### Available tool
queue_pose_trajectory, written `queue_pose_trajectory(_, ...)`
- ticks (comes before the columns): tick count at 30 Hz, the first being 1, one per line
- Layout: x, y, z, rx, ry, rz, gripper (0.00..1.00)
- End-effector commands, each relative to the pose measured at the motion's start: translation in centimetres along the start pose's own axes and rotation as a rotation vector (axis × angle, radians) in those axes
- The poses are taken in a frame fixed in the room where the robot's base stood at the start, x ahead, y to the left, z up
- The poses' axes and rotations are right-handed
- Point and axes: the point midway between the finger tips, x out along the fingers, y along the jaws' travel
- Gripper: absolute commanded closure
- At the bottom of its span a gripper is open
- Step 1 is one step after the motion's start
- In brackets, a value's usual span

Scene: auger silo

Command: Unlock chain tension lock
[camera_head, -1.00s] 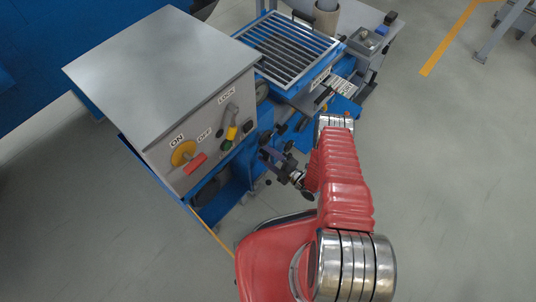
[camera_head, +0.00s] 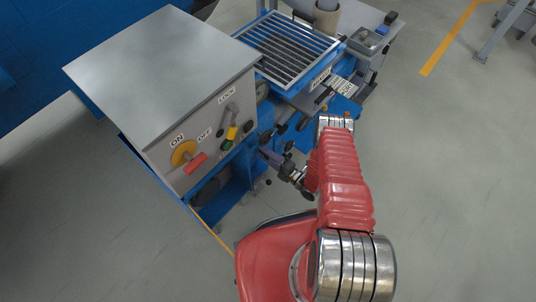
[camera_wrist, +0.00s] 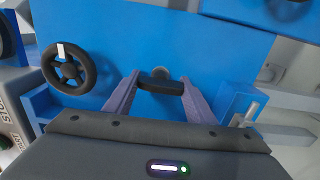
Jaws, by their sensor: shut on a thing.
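My gripper (camera_wrist: 156,92) shows in the wrist view with its two purple-grey fingers on either side of a short black bar handle (camera_wrist: 161,84). It is shut on this handle, which stands out from a blue panel (camera_wrist: 190,45). I see no label on the handle, so I cannot confirm that it is the chain tension lock. In the head view my gripper (camera_head: 268,156) is beside the blue frame of the machine, below the grey control box (camera_head: 205,120). The handle cannot be made out clearly there.
A black handwheel (camera_wrist: 69,69) is on the panel left of my gripper. The control box carries a yellow-and-red switch (camera_head: 185,154) and a LOCK lever (camera_head: 232,110). A barred grate (camera_head: 287,46) lies behind.

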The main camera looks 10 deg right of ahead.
Motion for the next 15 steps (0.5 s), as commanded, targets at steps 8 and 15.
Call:
queue_pose_trajectory(8, -0.03, -0.14, -0.2, 0.002, 0.003, -0.004, 0.36)
queue_pose_trajectory(15, -0.06, -0.12, -0.11, 0.002, 0.001, -0.003, 0.31)
